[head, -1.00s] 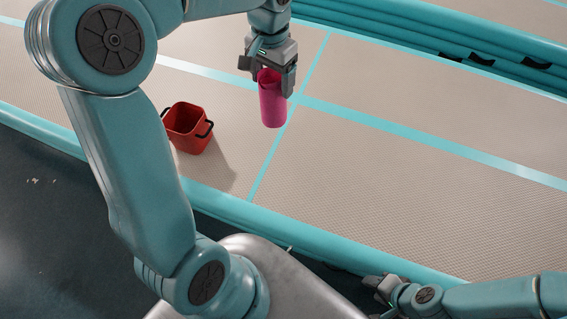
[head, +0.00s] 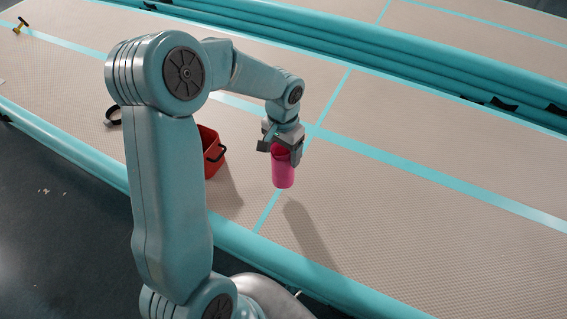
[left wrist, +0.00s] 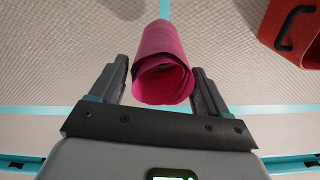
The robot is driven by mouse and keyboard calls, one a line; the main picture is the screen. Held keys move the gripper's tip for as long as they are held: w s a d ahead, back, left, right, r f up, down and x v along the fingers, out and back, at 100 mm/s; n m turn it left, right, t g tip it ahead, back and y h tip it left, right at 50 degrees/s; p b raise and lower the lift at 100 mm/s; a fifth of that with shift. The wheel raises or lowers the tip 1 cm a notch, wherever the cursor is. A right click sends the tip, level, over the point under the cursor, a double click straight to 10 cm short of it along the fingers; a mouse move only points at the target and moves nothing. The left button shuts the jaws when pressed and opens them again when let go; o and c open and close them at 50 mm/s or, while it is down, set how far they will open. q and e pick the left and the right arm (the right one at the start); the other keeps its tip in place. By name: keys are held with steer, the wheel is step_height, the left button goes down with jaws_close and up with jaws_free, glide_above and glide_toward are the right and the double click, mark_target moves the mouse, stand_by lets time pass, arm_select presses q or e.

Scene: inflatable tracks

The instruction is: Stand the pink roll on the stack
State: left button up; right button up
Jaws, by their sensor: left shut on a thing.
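The pink roll (head: 283,172) is upright in the head view, held above the beige track. My left gripper (head: 283,148) is shut on its upper part, and the roll's shadow falls on the track to its lower right. In the left wrist view the roll (left wrist: 165,60) sits between the two fingers of the left gripper (left wrist: 161,78), its coiled end facing the camera. I cannot pick out a separate stack with certainty. My right gripper is not in view.
A red bin (head: 211,158) with black handles stands left of the roll, partly behind my left arm; it also shows in the left wrist view (left wrist: 294,32). A black ring (head: 113,116) and a small yellow object (head: 20,25) lie farther left. Teal tubes (head: 400,75) edge the track behind. The track's right side is clear.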

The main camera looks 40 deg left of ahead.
arm_select(q)
step_height(320, 180, down, 5)
steer(key=shift+f, duration=0.1)
steer(key=shift+b, duration=0.3)
steer(key=o, duration=1.7)
steer(key=shift+f, duration=0.1)
steer(key=shift+r, duration=0.35)
step_height(320, 180, up, 12)
steer(key=shift+f+p, duration=0.1)
steer(key=shift+p, duration=0.65)
steer(key=shift+s+f, duration=0.1)
